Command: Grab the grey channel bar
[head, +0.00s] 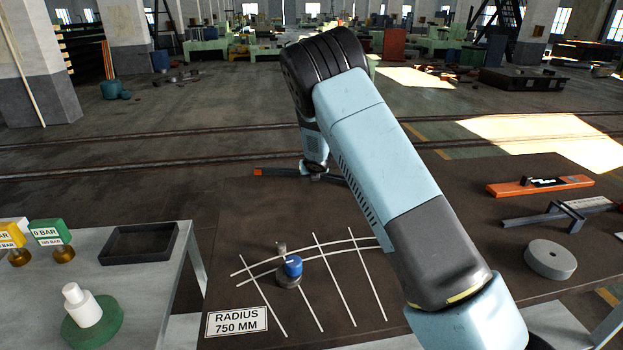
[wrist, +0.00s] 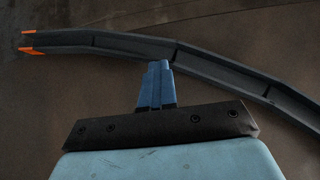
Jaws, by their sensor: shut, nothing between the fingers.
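The grey channel bar (wrist: 215,62) runs across the wrist view, bent, with orange tips at its left end. In the head view it lies near the far side of the brown table (head: 250,215), its orange left end (head: 258,172) showing and part of it hidden behind my arm. My gripper (wrist: 158,66) has its blue fingers closed together and empty. The fingertips overlap the bar's near edge in the wrist view; I cannot tell whether they touch it. In the head view my gripper (head: 316,178) points down at the bar.
A blue-topped pin (head: 291,267) stands among white curved lines near a "RADIUS 750 MM" sign (head: 237,321). An orange tool (head: 540,185), a grey tool (head: 545,216) and a grey disc (head: 550,260) lie at right. A side table (head: 120,290) holds a black tray (head: 138,244).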

